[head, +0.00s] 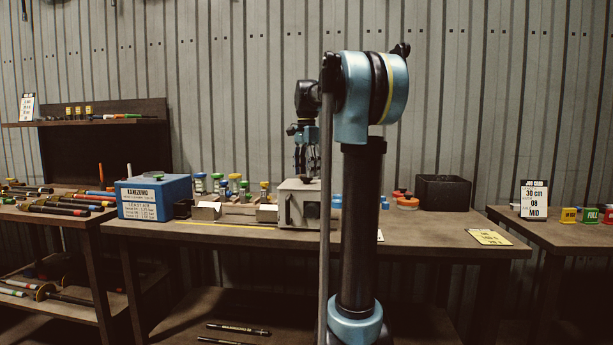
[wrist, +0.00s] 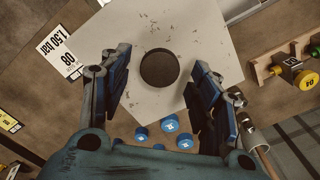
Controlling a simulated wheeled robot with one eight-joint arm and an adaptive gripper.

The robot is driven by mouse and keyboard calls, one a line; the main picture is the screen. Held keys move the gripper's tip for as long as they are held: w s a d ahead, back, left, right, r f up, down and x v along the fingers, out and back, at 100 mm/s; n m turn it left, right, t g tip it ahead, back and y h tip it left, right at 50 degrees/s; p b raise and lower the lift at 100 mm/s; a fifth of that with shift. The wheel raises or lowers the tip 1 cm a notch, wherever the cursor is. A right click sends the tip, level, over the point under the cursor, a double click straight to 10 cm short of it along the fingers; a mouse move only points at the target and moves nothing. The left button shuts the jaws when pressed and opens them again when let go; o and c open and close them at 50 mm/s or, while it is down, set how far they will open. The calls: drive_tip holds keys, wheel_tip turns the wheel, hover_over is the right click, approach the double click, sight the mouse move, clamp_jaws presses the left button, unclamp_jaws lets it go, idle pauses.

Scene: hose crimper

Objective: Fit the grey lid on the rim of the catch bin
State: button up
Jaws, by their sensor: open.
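My gripper (head: 306,168) points down just above a grey box (head: 300,208) on the middle bench. In the wrist view my gripper (wrist: 160,60) is open and empty, its fingers apart on either side of a dark round spot (wrist: 160,68). That spot lies in a pale grey square top (wrist: 205,35) with small dark bits scattered on it. I cannot tell whether the spot is a knob or an opening. No separate lid can be made out for certain. A black bin (head: 443,193) stands at the bench's back right; I cannot tell if it is the catch bin.
Blue caps (wrist: 170,123) lie close beside the grey top. A rack of coloured fittings (head: 235,190) and a blue machine (head: 153,197) stand left of the box. Orange rings (head: 406,203) sit near the black bin. The bench's front right is mostly clear around a yellow card (head: 489,237).

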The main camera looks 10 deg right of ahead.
wheel_tip(320, 180, up, 11)
idle(0.4)
drive_tip(key=s+f+n, duration=0.4)
drive_tip(key=s+f, duration=0.7)
drive_tip(key=f, duration=0.4)
drive_tip(key=s+f+n+t, duration=0.1)
drive_tip(key=s+f+n, duration=0.3)
drive_tip(key=s+f, duration=0.8)
drive_tip(key=s+f+n+t, duration=0.1)
drive_tip(key=s+f+n, duration=0.3)
drive_tip(key=s+f, duration=0.8)
wheel_tip(320, 180, down, 6)
drive_tip(key=shift+d+f+n, duration=0.15)
drive_tip(key=shift+n, duration=0.25)
drive_tip(key=shift+w, duration=0.1)
